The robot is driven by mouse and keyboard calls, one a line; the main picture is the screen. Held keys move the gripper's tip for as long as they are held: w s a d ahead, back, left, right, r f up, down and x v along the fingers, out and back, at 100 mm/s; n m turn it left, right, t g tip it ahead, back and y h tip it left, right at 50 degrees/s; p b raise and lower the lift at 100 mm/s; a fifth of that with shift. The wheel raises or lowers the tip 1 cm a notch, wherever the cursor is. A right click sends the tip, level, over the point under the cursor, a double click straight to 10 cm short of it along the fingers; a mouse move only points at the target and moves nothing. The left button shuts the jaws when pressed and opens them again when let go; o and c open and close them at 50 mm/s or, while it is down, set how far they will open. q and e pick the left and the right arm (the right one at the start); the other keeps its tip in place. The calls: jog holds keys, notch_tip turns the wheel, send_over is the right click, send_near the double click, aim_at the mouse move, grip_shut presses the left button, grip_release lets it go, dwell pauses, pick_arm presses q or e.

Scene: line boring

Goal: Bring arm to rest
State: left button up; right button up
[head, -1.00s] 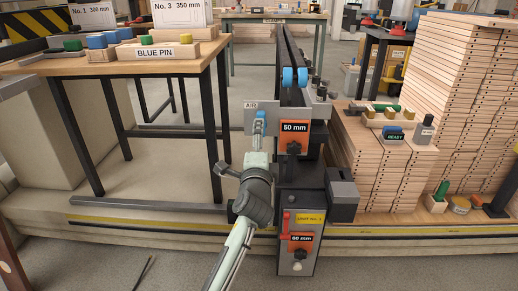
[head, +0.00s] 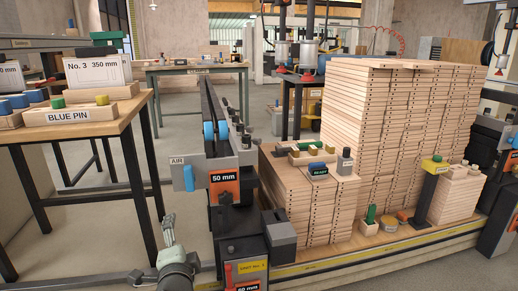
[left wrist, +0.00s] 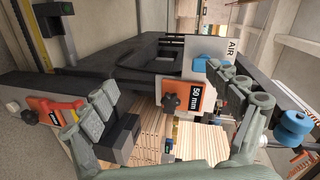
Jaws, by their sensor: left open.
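My left gripper (head: 170,230) shows at the lower left of the head view, below and apart from the blue lever (head: 188,177) on the grey AIR plate (head: 211,165). In the left wrist view its fingers (left wrist: 165,103) are spread wide with nothing held between them. The orange 50 mm plate (head: 224,187) with its black knob lies beyond the fingers and also shows in the left wrist view (left wrist: 183,100). My right gripper is in neither view.
The black machine unit (head: 238,245) stands right of my left gripper. A wooden table with a BLUE PIN block (head: 70,116) is at left. Stacked drilled boards (head: 400,130) fill the right, with a READY box (head: 318,169) on a lower stack. Floor between table and machine is clear.

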pick_arm(q)
jog(key=s+a+f+n+g+h+p, duration=0.1)
jog(key=s+a+f+n+g, duration=0.15)
jog(key=s+f, duration=0.45)
jog(key=s+a+f+n+g, duration=0.1)
jog(key=s+f+n+g, duration=0.25)
jog(key=s+f, duration=0.4)
jog(key=s+f+n+g+h, duration=0.1)
jog(key=s+f+n+g, duration=0.1)
jog(key=s+f, duration=0.3)
jog(key=s+a+f+n+g+h+p, duration=0.1)
jog(key=s+f, duration=0.4)
jog(key=s, duration=0.5)
jog(key=n+g, duration=0.1)
jog(key=g, duration=0.1)
jog(key=shift+s+f+g, duration=0.25)
jog(key=shift+s+g, duration=0.1)
jog(key=shift+g, duration=0.05)
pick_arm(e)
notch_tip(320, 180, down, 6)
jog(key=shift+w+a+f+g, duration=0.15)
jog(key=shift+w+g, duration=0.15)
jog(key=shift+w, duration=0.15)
